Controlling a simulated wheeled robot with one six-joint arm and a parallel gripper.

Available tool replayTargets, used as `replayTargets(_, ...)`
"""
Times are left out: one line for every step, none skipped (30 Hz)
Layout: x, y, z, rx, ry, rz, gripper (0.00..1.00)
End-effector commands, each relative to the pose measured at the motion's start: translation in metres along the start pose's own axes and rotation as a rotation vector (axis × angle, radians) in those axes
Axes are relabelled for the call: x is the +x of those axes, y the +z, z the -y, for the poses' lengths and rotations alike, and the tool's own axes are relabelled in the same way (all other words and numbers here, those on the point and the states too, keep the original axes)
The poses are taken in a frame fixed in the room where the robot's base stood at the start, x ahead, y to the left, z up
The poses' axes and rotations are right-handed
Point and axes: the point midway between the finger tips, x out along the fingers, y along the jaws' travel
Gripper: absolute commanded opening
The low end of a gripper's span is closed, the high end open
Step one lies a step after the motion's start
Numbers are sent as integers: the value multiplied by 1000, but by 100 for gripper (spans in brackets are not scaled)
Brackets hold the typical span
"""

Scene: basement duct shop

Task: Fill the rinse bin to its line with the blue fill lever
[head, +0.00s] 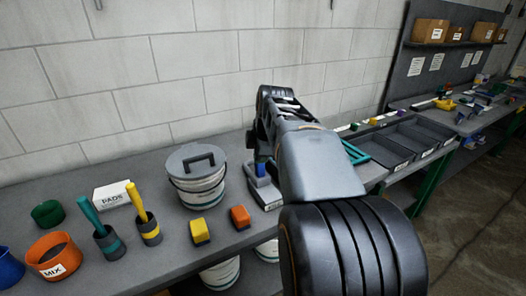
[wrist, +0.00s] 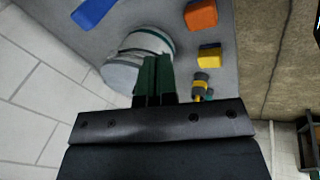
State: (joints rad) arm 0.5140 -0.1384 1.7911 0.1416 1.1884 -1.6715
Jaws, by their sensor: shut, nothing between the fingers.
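A blue piece (head: 262,183) on a pale, labelled base stands on the bench right of the lidded bucket. It may be the fill lever, but my arm partly covers that area. A blue shape also shows at the top left of the wrist view (wrist: 92,12). My gripper (wrist: 154,68) is shut and empty, its dark fingers together in front of the bucket in the wrist view. I cannot make out a fill line or a bin marked for rinse. Grey open bins (head: 394,145) stand farther right, their labels too small to read.
The white bucket with grey lid (head: 196,172), yellow block (head: 199,231) and orange block (head: 240,217) are close by. Brushes in cups, a pads box (head: 112,196) and an orange mix tub (head: 53,257) stand left. A block wall is behind; floor is clear at right.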

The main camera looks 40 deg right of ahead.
Motion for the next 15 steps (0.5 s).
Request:
replayTargets(-8,11,-11,-55,5,3,0)
replayTargets(-11,16,-15,-93,8,4,0)
replayTargets(-15,22,-21,-139,11,5,0)
replayTargets(-18,26,-24,-170,14,6,0)
replayTargets(-20,30,-27,-198,15,6,0)
replayTargets(-23,34,-30,-228,17,7,0)
replayTargets(-24,36,-32,-248,18,7,0)
replayTargets(-25,38,-34,-265,20,7,0)
replayTargets(-24,40,-36,-283,21,8,0)
replayTargets(-23,41,-36,-292,21,8,0)
replayTargets(-21,42,-37,-301,21,8,0)
replayTargets(-18,43,-38,-308,20,7,0)
replayTargets(-14,43,-38,-311,20,7,0)
replayTargets(-10,43,-38,-313,20,7,0)
replayTargets(-4,43,-38,-314,19,7,0)
